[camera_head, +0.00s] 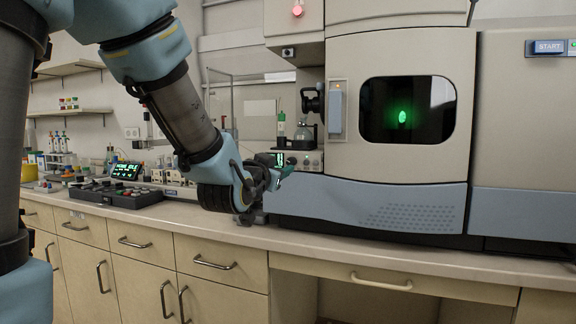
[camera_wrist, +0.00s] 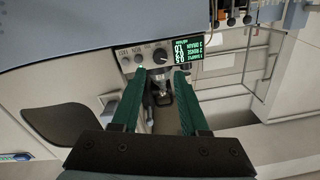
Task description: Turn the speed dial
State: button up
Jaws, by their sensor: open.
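In the wrist view a small panel carries a dark round dial (camera_wrist: 160,55) in a row with smaller knobs (camera_wrist: 138,58). Its labels are too small to read surely, so I cannot confirm which is the speed dial. A green-lettered display (camera_wrist: 188,47) sits beside the dial. My gripper (camera_wrist: 159,76) is open, with one green finger to each side of the dial's line and the tips short of it; no contact shows. In the head view my gripper (camera_head: 277,179) is just in front of the small display (camera_head: 280,159), and my arm hides much of the panel.
The large spectrometer cabinet (camera_head: 400,165) stands close on the right, with a green glow in its window. The front counter strip is clear.

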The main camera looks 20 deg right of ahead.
aim_at(290, 163)
jog(key=p+x, duration=0.1)
jog(key=x, duration=0.6)
jog(key=shift+c, duration=0.2)
jog(key=shift+a, duration=0.1)
grip_shut()
